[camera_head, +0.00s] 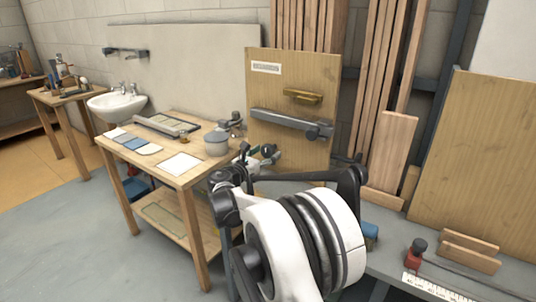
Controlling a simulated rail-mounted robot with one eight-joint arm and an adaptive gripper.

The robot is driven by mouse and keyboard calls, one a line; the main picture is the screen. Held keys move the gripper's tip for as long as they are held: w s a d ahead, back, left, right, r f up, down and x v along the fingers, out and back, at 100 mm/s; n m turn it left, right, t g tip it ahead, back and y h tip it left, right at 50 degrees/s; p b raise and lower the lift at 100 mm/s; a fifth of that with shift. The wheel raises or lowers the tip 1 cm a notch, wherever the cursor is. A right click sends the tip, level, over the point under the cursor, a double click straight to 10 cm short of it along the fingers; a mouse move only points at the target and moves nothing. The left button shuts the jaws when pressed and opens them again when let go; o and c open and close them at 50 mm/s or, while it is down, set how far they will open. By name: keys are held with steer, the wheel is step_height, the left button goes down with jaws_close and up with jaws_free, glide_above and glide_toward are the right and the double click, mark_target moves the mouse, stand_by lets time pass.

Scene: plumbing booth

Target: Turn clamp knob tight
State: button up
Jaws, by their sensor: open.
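A grey bar (285,124) runs across an upright wooden board behind the workbench, with a dark round knob (313,132) near its right end. This looks like a clamp, but I cannot tell how tight it is. Another small dark knob-like fitting (236,116) stands at the back right corner of the bench. I cannot tell which is the clamp knob. My gripper (268,156) appears small and dark beyond my arm, near the bench's right edge and below the bar. It is open, and it looks apart from the dark knob. My arm hides part of this area.
A white sink (117,105) is at the left. Planks (390,148) lean at the back. A red and black tool (416,252) lies on the right-hand surface.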

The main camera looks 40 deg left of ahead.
steer(key=shift+w, duration=0.65)
steer(key=c, duration=1.3)
steer(key=shift+o, duration=0.2)
